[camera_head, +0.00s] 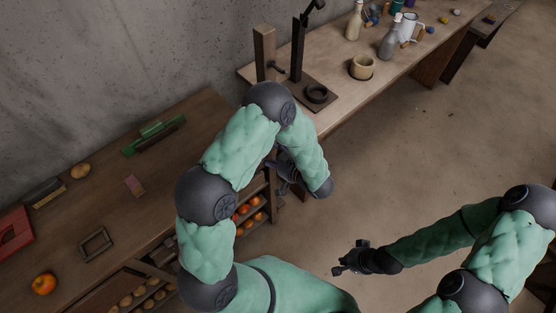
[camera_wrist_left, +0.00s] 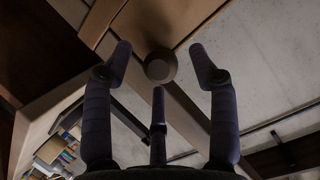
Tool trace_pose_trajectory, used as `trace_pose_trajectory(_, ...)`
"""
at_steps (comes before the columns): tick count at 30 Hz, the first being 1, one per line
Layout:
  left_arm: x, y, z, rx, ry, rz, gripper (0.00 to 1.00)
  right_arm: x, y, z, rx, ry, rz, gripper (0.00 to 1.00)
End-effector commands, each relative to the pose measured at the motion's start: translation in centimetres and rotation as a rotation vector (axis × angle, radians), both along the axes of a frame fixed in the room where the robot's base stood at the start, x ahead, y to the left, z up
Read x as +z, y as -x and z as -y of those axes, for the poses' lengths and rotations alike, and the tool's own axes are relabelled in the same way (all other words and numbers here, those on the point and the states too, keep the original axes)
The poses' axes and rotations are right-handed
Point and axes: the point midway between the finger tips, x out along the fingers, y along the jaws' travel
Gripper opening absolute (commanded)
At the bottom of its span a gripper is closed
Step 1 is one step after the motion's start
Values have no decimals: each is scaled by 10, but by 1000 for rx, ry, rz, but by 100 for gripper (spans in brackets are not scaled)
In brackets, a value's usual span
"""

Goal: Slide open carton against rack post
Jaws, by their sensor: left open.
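My left gripper (camera_head: 286,174) is beside the side of the wooden table, near the rack shelves (camera_head: 250,212) that hold orange fruit. In the left wrist view its fingers (camera_wrist_left: 162,66) are spread wide with nothing gripped between them. A round brown knob-like end (camera_wrist_left: 160,66) shows beyond the fingertips, in front of a diagonal wooden bar (camera_wrist_left: 185,115). A brown panel (camera_wrist_left: 165,18) is above it; I cannot tell whether it is the carton or which bar is the rack post. My right gripper (camera_head: 350,258) hangs over bare floor, apart from everything; its fingers are too small to read.
The left table (camera_head: 190,135) carries a green holder (camera_head: 155,135), a small frame (camera_head: 95,244) and an orange fruit (camera_head: 43,284). The back bench (camera_head: 335,80) carries a dark stand (camera_head: 299,50), a wooden cup (camera_head: 362,67) and bottles. Floor on the right is free.

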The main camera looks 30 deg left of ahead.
Motion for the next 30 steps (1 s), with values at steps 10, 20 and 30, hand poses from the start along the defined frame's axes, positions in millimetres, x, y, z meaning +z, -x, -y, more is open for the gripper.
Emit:
trace_pose_trajectory(10,-2,-2,-6,0,0,0,59,-1,0,0,0,0,0,0)
trace_pose_trajectory(20,-3,-2,-6,0,1,-1,0,-1,0,0,0,0,0,0)
trace_pose_trajectory(30,-3,1,-2,-1,1,-2,0,1,0,0,0,0,0,0)
